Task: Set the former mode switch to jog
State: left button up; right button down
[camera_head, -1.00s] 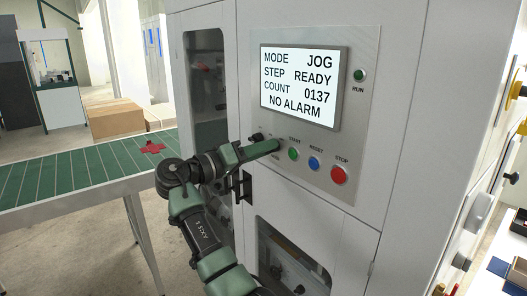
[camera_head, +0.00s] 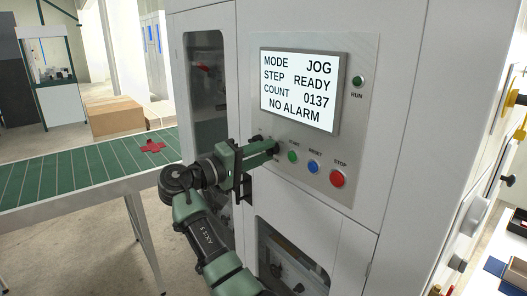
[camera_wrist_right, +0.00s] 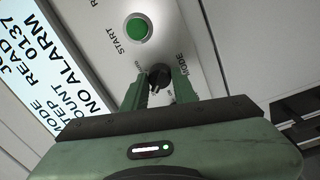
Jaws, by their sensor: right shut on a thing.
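The mode switch is a small black knob (camera_wrist_right: 159,74) beside the label MODE on the former's grey panel. My right gripper (camera_wrist_right: 157,88) is shut on it, with one green finger on either side. In the head view my right gripper (camera_head: 273,148) reaches the panel from the left and largely covers the switch. The screen (camera_head: 300,88) reads MODE JOG, STEP READY, COUNT 0137, NO ALARM. My left gripper is not in view.
To the right of the switch are the green start button (camera_head: 292,156), blue reset button (camera_head: 314,167) and red stop button (camera_head: 337,179). A RUN lamp (camera_head: 358,81) sits right of the screen. A green conveyor (camera_head: 80,175) carrying a red cross-shaped piece (camera_head: 149,147) stands left.

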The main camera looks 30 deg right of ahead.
dwell(0.3)
jog(key=c, duration=1.1)
grip_release()
jog(key=a+b, duration=0.1)
jog(key=a, duration=0.3)
jog(key=a+b, duration=0.2)
jog(key=a, duration=0.1)
jog(key=shift+s+a+f, duration=0.2)
jog(key=shift+a, duration=0.2)
